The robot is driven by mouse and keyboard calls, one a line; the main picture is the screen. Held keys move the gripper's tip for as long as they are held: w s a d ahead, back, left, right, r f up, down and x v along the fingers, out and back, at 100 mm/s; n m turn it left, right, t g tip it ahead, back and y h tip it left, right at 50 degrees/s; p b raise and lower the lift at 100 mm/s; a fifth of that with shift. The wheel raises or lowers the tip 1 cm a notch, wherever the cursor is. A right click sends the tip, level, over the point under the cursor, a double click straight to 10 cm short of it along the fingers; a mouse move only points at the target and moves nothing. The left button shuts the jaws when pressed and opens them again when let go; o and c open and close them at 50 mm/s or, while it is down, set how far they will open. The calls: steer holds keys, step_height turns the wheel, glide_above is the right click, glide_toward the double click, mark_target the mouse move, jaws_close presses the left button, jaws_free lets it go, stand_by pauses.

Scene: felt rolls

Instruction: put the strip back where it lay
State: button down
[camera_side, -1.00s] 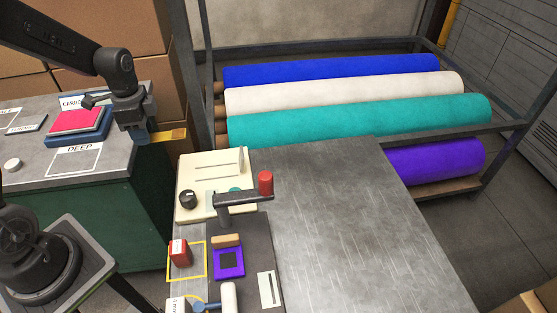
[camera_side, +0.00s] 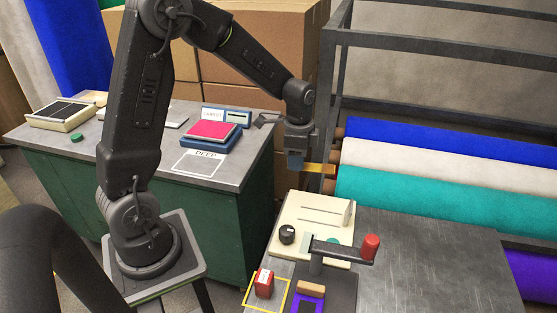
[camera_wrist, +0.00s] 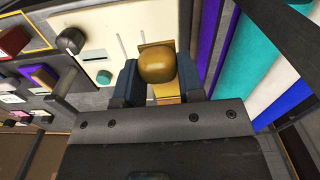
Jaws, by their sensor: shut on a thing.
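My gripper (camera_side: 297,163) is shut on a yellow-brown strip (camera_side: 320,169), which sticks out to the right of the jaws. It is held in the air, clear of the benches, behind the cream device (camera_side: 327,213). In the wrist view, the strip (camera_wrist: 165,98) lies between the two blue fingers of my gripper (camera_wrist: 153,80), with a rounded brown-gold piece on it. The cream device also shows there (camera_wrist: 105,52). It has two slots and a black knob (camera_side: 287,233). The part of the strip inside the jaws is hidden in the side view.
A lever with a red handle (camera_side: 370,246) stands in front of the cream device. A red block (camera_side: 264,283) sits in a yellow outline. A pink pad (camera_side: 212,131) lies on the green cabinet beside a "DEEP" outline. Felt rolls (camera_side: 420,200) fill the rack at right.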

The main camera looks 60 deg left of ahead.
steer(key=w+d+f+n, duration=0.2)
steer(key=w+d+f, duration=0.1)
steer(key=w+d, duration=0.85)
steer(key=n, duration=0.1)
glide_above(401, 251)
step_height(401, 251, down, 3)
steer(key=shift+r, duration=0.1)
steer(key=shift+f, duration=3.05)
steer(key=shift+f, duration=0.45)
steer(key=c, duration=0.7)
jaws_free()
steer(key=shift+o, duration=0.2)
